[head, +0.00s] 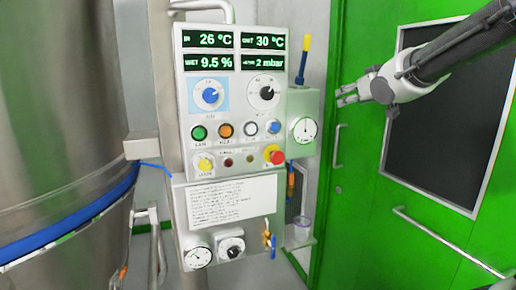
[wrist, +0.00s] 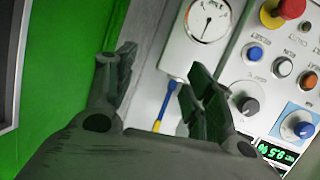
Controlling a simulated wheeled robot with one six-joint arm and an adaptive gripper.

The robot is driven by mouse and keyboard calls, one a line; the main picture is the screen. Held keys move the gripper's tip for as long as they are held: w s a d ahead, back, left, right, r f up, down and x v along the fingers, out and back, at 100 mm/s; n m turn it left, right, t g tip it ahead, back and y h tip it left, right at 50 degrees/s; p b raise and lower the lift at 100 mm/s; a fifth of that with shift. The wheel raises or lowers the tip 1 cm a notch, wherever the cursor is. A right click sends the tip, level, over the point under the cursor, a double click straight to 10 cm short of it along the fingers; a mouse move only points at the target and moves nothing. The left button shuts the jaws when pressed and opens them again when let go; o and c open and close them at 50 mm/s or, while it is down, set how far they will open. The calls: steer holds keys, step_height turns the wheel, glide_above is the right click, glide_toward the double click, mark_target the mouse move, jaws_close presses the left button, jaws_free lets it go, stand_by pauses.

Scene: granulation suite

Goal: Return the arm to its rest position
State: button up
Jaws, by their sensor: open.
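My gripper (head: 348,95) is at the right of the head view, on the end of my arm that comes in from the upper right. It is open and empty, in front of the green door and to the right of the control panel (head: 230,100). In the wrist view my gripper (wrist: 155,85) shows its two fingers spread apart. Between and beyond them are a white wall strip and a blue and yellow handled tool (wrist: 167,105). The fingers appear to touch nothing.
A green door (head: 360,200) with a dark window and a rail (head: 450,245) stands behind my arm. A gauge box (head: 303,128) is beside the panel, with a red stop button (head: 277,157) nearby. A large steel vessel (head: 60,100) fills the left.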

steer(key=s+d+f+m+g+h, duration=0.1)
steer(key=s+d+f+g, duration=0.25)
steer(key=s+f, duration=0.4)
steer(key=s+d+f+m+g+h, duration=0.1)
steer(key=s+d+f+g+h, duration=0.2)
steer(key=s+f, duration=0.4)
steer(key=s+f+g+y, duration=0.2)
steer(key=s+f+g, duration=0.1)
steer(key=s, duration=1.3)
steer(key=shift+a+m, duration=0.2)
steer(key=shift+m, duration=0.2)
steer(key=shift+w+g, duration=0.1)
steer(key=shift+g, duration=0.15)
steer(key=shift+o, duration=0.2)
